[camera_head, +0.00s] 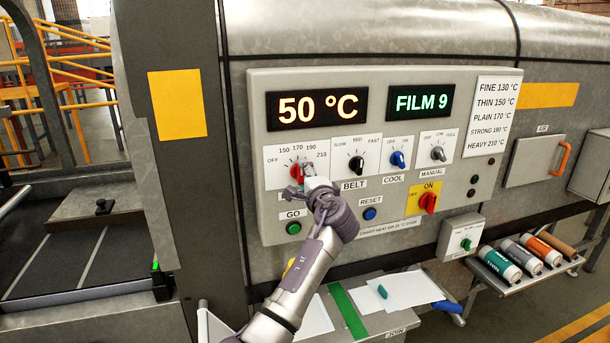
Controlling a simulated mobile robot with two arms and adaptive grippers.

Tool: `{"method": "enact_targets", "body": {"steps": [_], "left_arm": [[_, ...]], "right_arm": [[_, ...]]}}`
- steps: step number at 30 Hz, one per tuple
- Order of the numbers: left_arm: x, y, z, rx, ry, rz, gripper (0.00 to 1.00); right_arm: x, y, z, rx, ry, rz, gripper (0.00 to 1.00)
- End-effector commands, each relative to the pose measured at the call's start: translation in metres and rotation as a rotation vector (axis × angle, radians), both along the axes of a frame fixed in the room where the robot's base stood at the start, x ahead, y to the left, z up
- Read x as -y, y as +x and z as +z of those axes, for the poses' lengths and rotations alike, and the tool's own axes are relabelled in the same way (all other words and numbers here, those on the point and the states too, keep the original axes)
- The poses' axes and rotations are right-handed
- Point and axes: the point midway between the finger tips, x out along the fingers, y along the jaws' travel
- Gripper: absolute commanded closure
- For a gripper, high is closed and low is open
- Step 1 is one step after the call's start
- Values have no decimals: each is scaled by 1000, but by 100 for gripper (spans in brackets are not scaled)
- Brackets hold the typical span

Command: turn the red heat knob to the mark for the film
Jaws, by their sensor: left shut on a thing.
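The red heat knob (295,173) is on a white dial plate marked OFF, 150, 170, 190 and 210, at the left of the control panel. My left gripper (308,178) is shut on the red knob from the lower right and covers part of it. I cannot tell exactly where its pointer stands. The temperature display (318,107) above reads 50 °C. The film display (419,103) reads FILM 9. The film chart (492,116) lists fine 130, thin 150, plain 170, a partly unclear strong line, and heavy 210. My right gripper is not in view.
The belt knob (356,162), blue cool knob (397,159), manual knob (438,153) and red ON/OFF switch (428,202) sit to the right. A green GO button (293,228) is below. Several film rolls (500,264) lie on a low shelf at the right.

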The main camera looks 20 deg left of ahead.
Motion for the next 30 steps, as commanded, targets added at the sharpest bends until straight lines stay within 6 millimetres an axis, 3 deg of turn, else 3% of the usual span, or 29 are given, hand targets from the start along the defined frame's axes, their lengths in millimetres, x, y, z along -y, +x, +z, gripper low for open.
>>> {"method": "enact_targets", "body": {"steps": [11, 12, 16, 26, 30], "left_arm": [[-2, 0, 1, -1, 5, 3, 81], [-2, 0, 1, -1, 5, 3, 44], [-1, 0, 1, -1, 4, 2, 23], [0, -1, 0, -1, 4, 0, 21], [7, -10, -1, -2, 2, -1, 21]], "right_arm": [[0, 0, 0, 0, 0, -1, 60], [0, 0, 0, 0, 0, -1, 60], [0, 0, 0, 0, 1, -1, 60], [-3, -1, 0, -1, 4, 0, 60], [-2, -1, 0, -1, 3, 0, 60]]}}
